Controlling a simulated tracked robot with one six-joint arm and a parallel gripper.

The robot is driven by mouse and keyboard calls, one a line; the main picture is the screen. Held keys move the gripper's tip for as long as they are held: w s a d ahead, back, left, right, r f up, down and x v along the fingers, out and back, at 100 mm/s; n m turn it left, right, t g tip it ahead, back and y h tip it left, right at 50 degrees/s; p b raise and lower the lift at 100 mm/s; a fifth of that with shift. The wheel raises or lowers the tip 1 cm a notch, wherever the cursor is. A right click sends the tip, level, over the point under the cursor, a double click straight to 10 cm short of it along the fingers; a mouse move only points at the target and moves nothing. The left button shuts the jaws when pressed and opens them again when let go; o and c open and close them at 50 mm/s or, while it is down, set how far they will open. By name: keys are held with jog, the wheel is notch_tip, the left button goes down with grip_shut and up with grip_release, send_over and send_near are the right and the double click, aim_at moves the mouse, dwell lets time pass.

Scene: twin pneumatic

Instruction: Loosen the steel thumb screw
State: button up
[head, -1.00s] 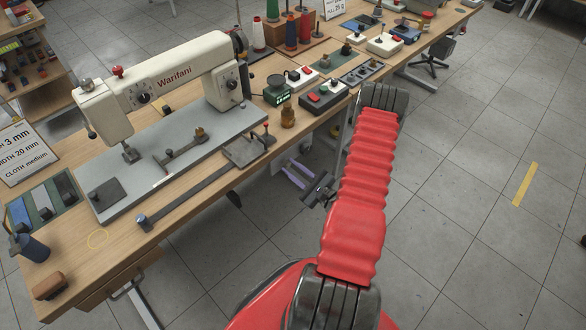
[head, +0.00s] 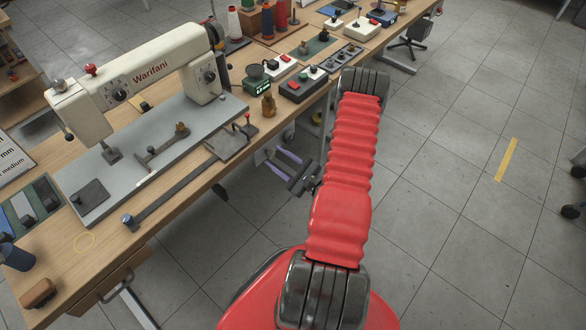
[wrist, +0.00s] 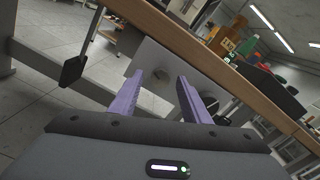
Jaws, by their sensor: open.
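The white sewing machine (head: 140,78) stands on a grey bed plate (head: 120,178) on the wooden workbench. Two small silvery knobs show: one on top of the machine's head (head: 58,86), and one with a bluish tint at the near end of a flat steel bar (head: 128,220). I cannot tell which is the steel thumb screw. My gripper (head: 273,157) is open and empty, its purple fingers beside the bench's front edge, apart from both knobs. In the wrist view the open fingers (wrist: 160,75) point toward the bench's underside; no thumb screw is recognisable there.
A brass-coloured piece (head: 268,106) stands near the bench edge, by a green-lit box (head: 257,82) and a switch box (head: 304,84). A brown block (head: 38,293) lies at the near left corner. The floor (head: 450,190) to the right is open.

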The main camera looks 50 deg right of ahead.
jog(key=s, duration=1.3)
jog(key=shift+s+d, duration=0.15)
jog(key=shift+s, duration=0.05)
jog(key=shift+f, duration=0.15)
dwell(0.4)
